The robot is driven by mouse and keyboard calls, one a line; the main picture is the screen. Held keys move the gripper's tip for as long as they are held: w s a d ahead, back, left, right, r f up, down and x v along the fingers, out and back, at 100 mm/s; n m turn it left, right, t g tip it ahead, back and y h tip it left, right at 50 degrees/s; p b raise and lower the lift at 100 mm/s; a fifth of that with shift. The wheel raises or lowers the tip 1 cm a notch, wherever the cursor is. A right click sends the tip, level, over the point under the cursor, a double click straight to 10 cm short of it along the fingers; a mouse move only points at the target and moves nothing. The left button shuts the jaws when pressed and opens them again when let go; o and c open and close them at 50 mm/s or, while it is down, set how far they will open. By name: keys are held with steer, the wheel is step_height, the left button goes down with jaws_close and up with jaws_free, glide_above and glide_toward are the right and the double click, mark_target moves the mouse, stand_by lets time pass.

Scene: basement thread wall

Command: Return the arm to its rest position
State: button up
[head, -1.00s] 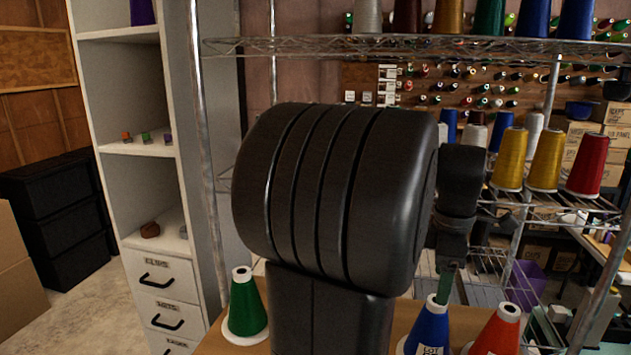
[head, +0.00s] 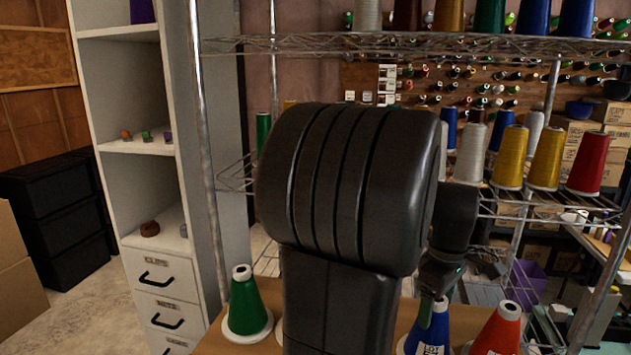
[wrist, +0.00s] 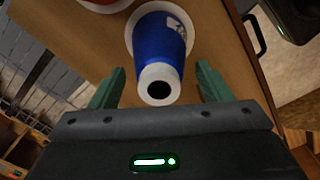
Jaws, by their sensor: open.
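My gripper (wrist: 157,82) is open, with a green finger on each side of the picture in the wrist view. A blue thread cone (wrist: 160,45) with a white base and white top shows between and beyond the fingers. I cannot tell from this view how far down the fingers reach beside it. In the head view the blue cone (head: 432,325) stands upright on the wooden table, and my gripper (head: 425,312) is at its top, with a green finger in front of it. My dark arm links fill the middle of the head view and hide part of the table.
A green cone (head: 245,302) stands to the left on the table and a red cone (head: 498,330) to the right. A wire rack (head: 225,45) with several cones stands behind. A white shelf unit with drawers (head: 165,280) is at left.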

steer(key=m+b, duration=0.1)
steer(key=m, duration=0.4)
steer(key=shift+m, duration=0.3)
steer(key=m+b, duration=0.1)
steer(key=m, duration=0.4)
steer(key=shift+b, duration=0.4)
steer(key=shift+f+m, duration=0.15)
steer(key=shift+m, duration=0.25)
steer(key=shift+f+b, duration=0.2)
steer(key=shift+b, duration=0.3)
steer(key=shift+r+p, duration=0.5)
steer(key=shift+r, duration=0.25)
